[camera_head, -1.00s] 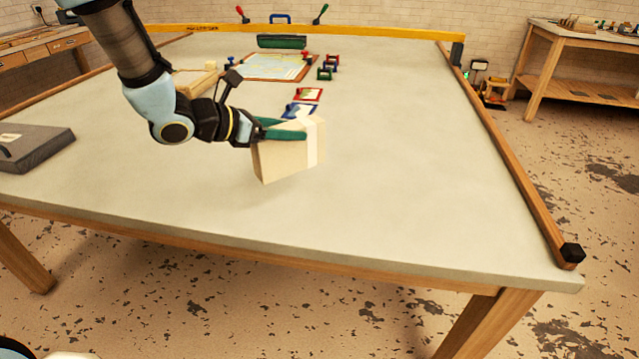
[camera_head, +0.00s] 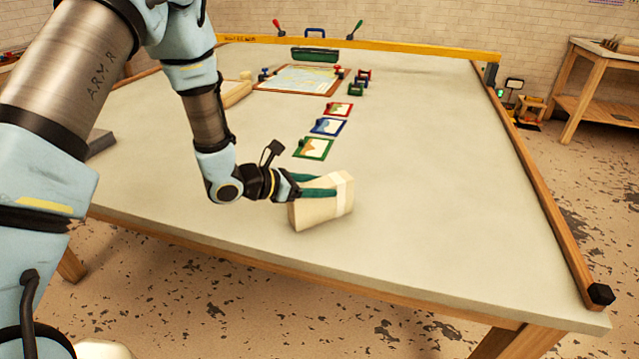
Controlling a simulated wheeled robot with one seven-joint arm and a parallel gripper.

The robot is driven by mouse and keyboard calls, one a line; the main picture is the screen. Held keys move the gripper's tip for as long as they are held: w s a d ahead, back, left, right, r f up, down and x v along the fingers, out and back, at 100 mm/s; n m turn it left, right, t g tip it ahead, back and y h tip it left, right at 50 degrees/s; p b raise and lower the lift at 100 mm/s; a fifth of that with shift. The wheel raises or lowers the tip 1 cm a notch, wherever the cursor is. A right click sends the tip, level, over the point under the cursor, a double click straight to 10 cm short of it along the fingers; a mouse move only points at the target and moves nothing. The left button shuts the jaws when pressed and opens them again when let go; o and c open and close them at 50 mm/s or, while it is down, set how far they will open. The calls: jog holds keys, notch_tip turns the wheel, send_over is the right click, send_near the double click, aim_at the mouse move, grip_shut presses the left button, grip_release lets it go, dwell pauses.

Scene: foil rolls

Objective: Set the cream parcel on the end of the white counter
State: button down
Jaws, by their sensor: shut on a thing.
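The cream parcel (camera_head: 318,210) is a small box with a paler band around it. It is tilted a little, low over the near middle part of the white counter (camera_head: 440,220); I cannot tell whether it touches the surface. My gripper (camera_head: 318,188) comes in from the left with its green fingers shut on the parcel's upper part. The far finger is partly hidden by the parcel. The counter's bare right end lies to the right of the parcel.
Several small framed pictures, the closest a green one (camera_head: 313,148), lie behind the parcel. A map board (camera_head: 300,79) and a green roller (camera_head: 314,55) lie farther back. A wooden rail (camera_head: 545,195) with a black end block (camera_head: 601,293) edges the right side. The front right surface is clear.

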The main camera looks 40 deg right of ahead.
jog(key=shift+f, duration=0.1)
jog(key=shift+c, duration=0.8)
grip_release()
jog(key=shift+w+a+r, duration=0.15)
jog(key=shift+a+r, duration=0.05)
jog(key=shift+a, duration=0.1)
jog(key=b+v, duration=0.3)
jog(key=v, duration=0.8)
jog(key=shift+a, duration=0.2)
jog(key=shift+r, duration=0.1)
